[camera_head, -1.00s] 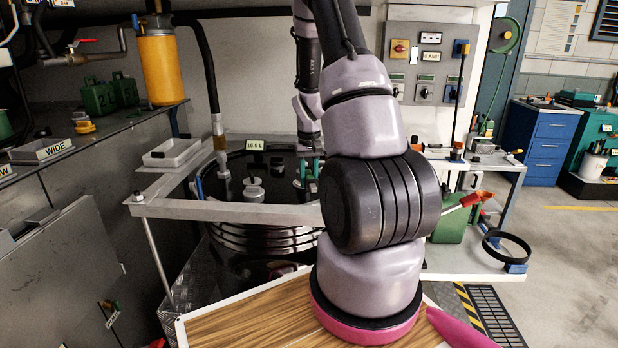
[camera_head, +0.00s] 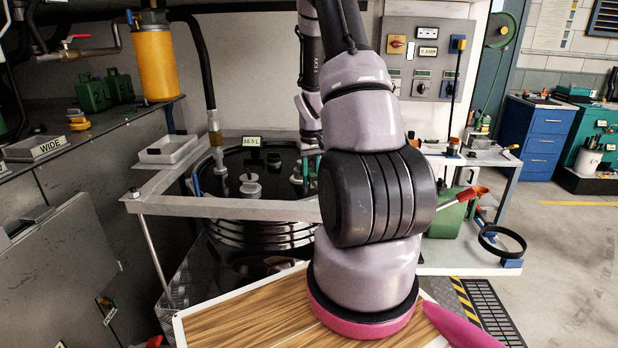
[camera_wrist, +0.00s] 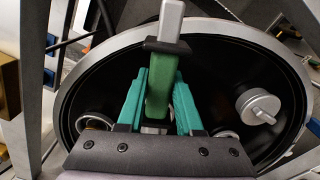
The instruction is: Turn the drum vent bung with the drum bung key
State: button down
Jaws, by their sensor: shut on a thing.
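The black drum (camera_head: 235,162) stands under a grey frame, with a pale grey fitting (camera_head: 250,187) on its lid. My gripper (camera_wrist: 160,88) has teal fingers and is over the drum lid in the wrist view. It is shut on the drum bung key (camera_wrist: 164,92), which has a green grip, a black collar and a grey end pointing up in the picture. The grey fitting shows at the right of the lid in the wrist view (camera_wrist: 258,106). A round metal fitting (camera_wrist: 95,123) lies at the lower left. I cannot tell which fitting is the vent bung; the key's lower end is hidden.
A grey frame bar (camera_head: 230,208) crosses in front of the drum. A hose (camera_head: 212,125) comes down at its left side. A white tray (camera_head: 168,150) sits at the back left, and a side bench with a green can (camera_head: 447,215) is at right.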

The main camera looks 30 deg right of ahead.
jog(key=shift+d, duration=0.1)
jog(key=shift+d+n, duration=0.9)
jog(key=shift+n, duration=0.1)
jog(key=shift+d+n, duration=0.35)
jog(key=shift+n, duration=0.05)
jog(key=shift+d+n, duration=0.4)
jog(key=shift+n, duration=0.2)
jog(key=shift+w+d+n, duration=0.25)
jog(key=shift+d+n, duration=0.6)
jog(key=shift+n, duration=0.15)
